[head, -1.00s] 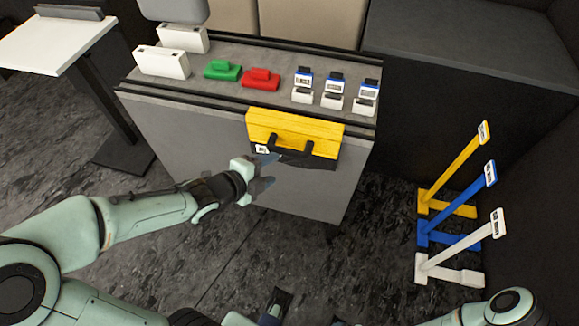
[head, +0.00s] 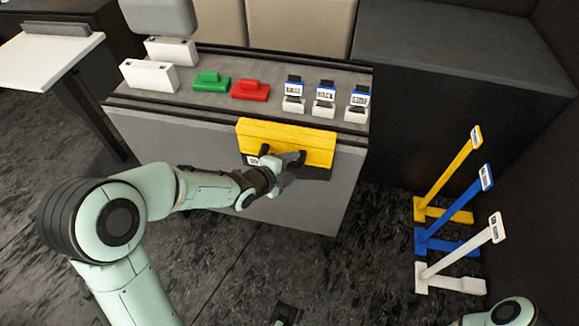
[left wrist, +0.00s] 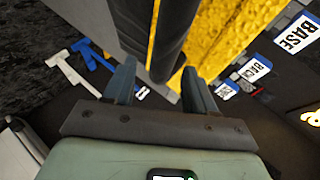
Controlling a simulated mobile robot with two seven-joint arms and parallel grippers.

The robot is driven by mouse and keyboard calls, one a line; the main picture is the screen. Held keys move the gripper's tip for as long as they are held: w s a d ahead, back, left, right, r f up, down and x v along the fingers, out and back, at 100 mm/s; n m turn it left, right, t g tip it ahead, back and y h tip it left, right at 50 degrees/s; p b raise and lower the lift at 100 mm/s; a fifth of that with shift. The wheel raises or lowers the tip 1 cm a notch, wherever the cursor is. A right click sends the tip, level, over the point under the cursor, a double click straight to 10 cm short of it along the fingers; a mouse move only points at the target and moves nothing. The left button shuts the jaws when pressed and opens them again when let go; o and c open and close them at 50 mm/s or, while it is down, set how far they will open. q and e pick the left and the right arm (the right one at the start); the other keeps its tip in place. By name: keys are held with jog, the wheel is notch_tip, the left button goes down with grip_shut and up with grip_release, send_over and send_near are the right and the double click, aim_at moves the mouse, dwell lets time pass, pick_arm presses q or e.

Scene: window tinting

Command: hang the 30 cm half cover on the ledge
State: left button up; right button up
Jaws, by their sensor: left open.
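A yellow cover (head: 287,135) with a black handle and a small white label is at the upper front edge of the grey cabinet, its face over the ledge (head: 200,117). A dark strip shows below it. My left gripper (head: 290,165) is at the handle, in front of the cover. In the left wrist view the open fingers (left wrist: 160,88) stand either side of the black handle (left wrist: 155,40), with the yellow cover (left wrist: 225,35) behind it. Whether they touch the handle is unclear. A dark part at the bottom edge may be my right gripper (head: 285,313).
On the cabinet top are white blocks (head: 148,76), a green block (head: 211,82), a red block (head: 250,90) and three labelled white-and-blue pieces (head: 324,97). Yellow, blue and white stands (head: 455,250) are on the floor at right. A white table (head: 45,55) is at left.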

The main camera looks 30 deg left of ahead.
pick_arm(q)
grip_shut()
jog(key=shift+r, duration=0.2)
notch_tip(320, 180, up, 2)
jog(key=shift+r+p, duration=0.25)
jog(key=shift+p, duration=0.65)
